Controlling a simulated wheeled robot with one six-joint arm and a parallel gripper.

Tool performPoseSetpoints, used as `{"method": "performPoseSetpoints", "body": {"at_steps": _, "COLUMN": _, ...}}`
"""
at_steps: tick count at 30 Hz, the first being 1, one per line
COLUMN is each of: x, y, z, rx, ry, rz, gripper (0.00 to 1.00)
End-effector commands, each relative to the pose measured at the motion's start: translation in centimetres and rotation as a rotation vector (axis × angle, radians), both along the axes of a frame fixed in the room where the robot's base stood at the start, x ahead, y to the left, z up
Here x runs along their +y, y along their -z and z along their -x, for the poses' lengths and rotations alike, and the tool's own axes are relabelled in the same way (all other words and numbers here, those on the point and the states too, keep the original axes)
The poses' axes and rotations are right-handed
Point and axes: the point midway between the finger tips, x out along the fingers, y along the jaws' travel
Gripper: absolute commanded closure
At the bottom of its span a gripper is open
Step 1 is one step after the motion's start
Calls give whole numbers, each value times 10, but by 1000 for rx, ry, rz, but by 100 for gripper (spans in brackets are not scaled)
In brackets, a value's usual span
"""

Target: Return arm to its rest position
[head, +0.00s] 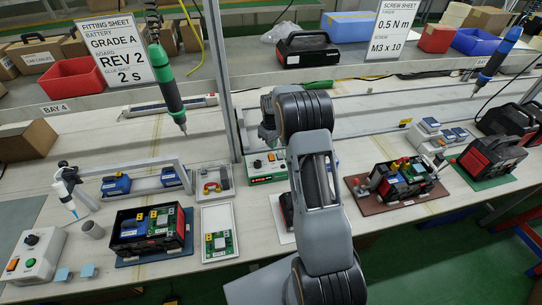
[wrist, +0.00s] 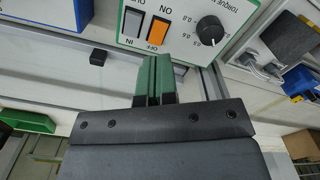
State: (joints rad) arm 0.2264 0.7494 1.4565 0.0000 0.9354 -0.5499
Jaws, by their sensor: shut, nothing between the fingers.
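My arm (head: 318,190) rises from the bottom of the head view and bends at a dark elbow over the middle of the bench. My gripper is mostly hidden behind the arm in the head view. In the wrist view my gripper (wrist: 153,78) shows as two green fingers with dark bases, side by side and shut, with nothing held. The fingertips point toward a white control panel with a green border (wrist: 185,45).
Two hanging screwdrivers, one green (head: 166,88) and one blue (head: 498,55), hang over the bench. An open battery case (head: 150,232) stands at left, another (head: 405,180) on a brown mat at right. An upright metal post (head: 218,80) stands just left of my arm.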

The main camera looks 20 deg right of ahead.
Motion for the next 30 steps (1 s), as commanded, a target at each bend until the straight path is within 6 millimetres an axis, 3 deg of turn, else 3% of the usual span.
{"method": "performPoseSetpoints", "body": {"at_steps": 15, "x": 1, "y": 3, "z": 2, "rx": 6, "ry": 71, "rz": -1, "gripper": 100}}
{"method": "performPoseSetpoints", "body": {"at_steps": 18, "x": 7, "y": 18, "z": 29, "rx": 71, "ry": 156, "rz": -10, "gripper": 100}}
{"method": "performPoseSetpoints", "body": {"at_steps": 20, "x": 12, "y": 10, "z": 46, "rx": 84, "ry": 205, "rz": -10, "gripper": 100}}
{"method": "performPoseSetpoints", "body": {"at_steps": 30, "x": 62, "y": -87, "z": 147, "rx": 10, "ry": 373, "rz": 2, "gripper": 100}}
